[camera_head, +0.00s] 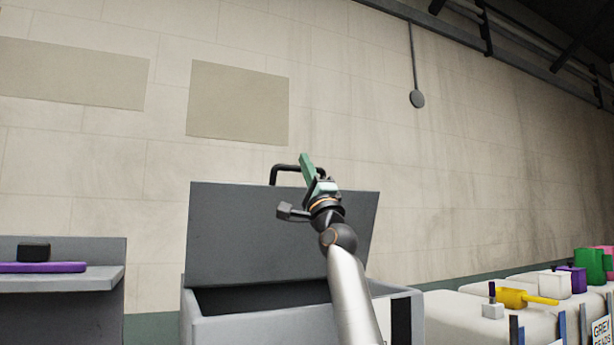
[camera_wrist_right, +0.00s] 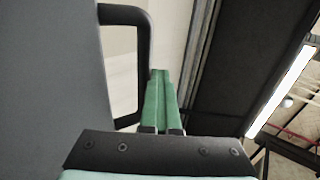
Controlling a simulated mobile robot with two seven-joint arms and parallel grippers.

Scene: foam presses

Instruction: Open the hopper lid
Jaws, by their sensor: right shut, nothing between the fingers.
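The grey hopper (camera_head: 245,330) stands in the middle of the head view. Its grey lid (camera_head: 235,235) is raised and stands steeply tilted, with the dark opening showing below it. The lid has a black bar handle (camera_head: 284,168) at its top edge. My right gripper (camera_head: 305,162) is in front of the lid's top edge, beside the handle, with its green fingers pointing up. In the right wrist view the fingers (camera_wrist_right: 163,85) are together and empty, next to the black handle (camera_wrist_right: 143,60) and the grey lid face (camera_wrist_right: 50,80). I cannot tell whether they touch the handle. My left gripper is not in view.
A grey bench (camera_head: 60,285) at the left carries a purple bar and a dark block. White sacks or bins (camera_head: 470,315) at the right carry coloured blocks, including a yellow one (camera_head: 512,298). A pale wall (camera_head: 330,100) rises behind the hopper.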

